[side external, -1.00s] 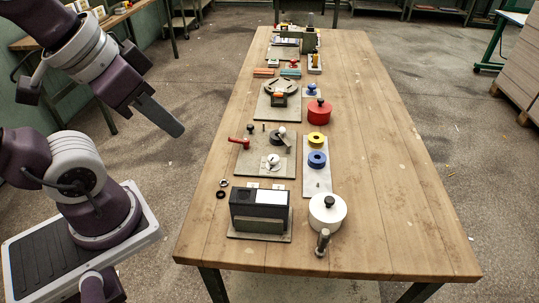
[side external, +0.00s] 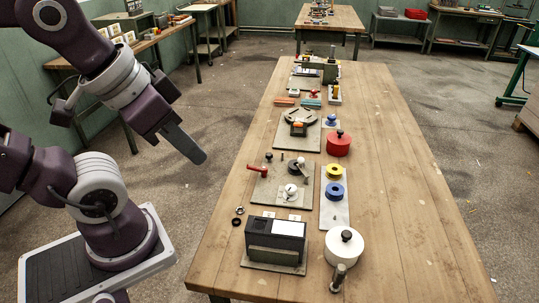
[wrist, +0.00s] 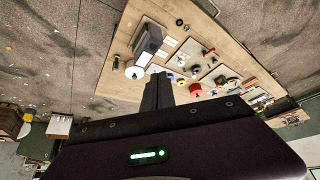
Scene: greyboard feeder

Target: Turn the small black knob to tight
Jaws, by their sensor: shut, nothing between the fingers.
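A small plate (side external: 263,198) on the wooden table carries a red-handled lever (side external: 256,169), a white ball-shaped knob (side external: 291,188) and small dark knobs. One small black knob (side external: 268,157) stands at the plate's back left. A second dark round part (side external: 295,168) sits to its right, under a light lever. I cannot tell for certain which is the task's knob, and no tightness marking is readable. My gripper (side external: 203,160) is shut and empty, in the air left of the table and apart from the plate. Its shut fingers show in the wrist view (wrist: 158,90).
A black box (side external: 275,240) and a white round pot (side external: 344,247) stand at the near end. Blue (side external: 335,191) and yellow (side external: 335,171) rings lie right of the plate, with a red pot (side external: 339,144) behind. The table's right side is clear.

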